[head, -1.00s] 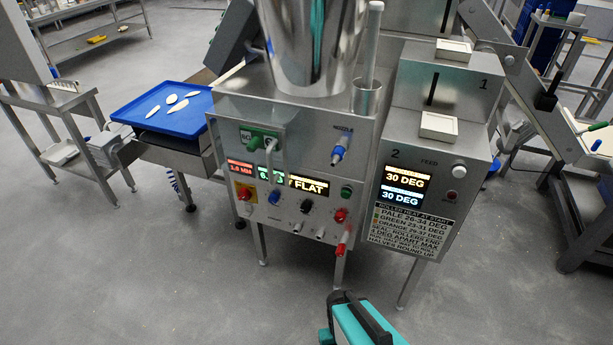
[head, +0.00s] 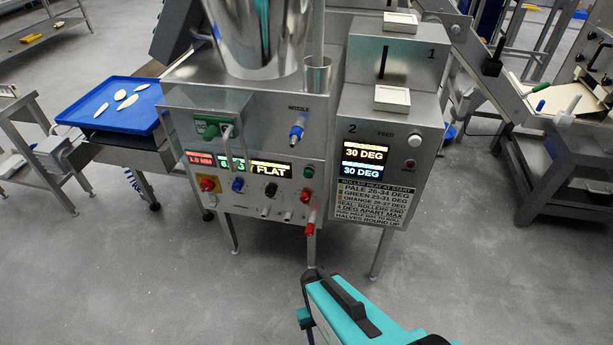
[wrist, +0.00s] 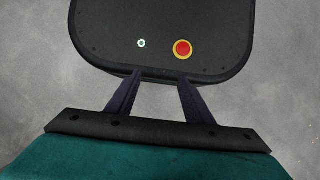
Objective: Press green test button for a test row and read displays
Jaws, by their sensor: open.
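The steel machine's front panel (head: 255,200) carries a small green button (head: 308,172) at the right of its displays. A red-lit display (head: 199,159) seems to read 1.5 MM. A green display (head: 225,163) is partly hidden by a grey handle. A third display (head: 270,169) shows FLAT. On the right unit, the upper display (head: 363,152) and lower display (head: 361,171) each read 30 DEG. My gripper (wrist: 159,77) is open and empty in the wrist view, over my own dark base. In the head view only my teal arm shows, in front of and below the machine; the fingers are hidden.
A heat-range placard (head: 368,203) sits below the right displays. A red knob (head: 207,184) and a red-handled lever (head: 310,226) are on the panel. A blue tray (head: 75,106) with pale pasta pieces stands left. The grey floor in front is open.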

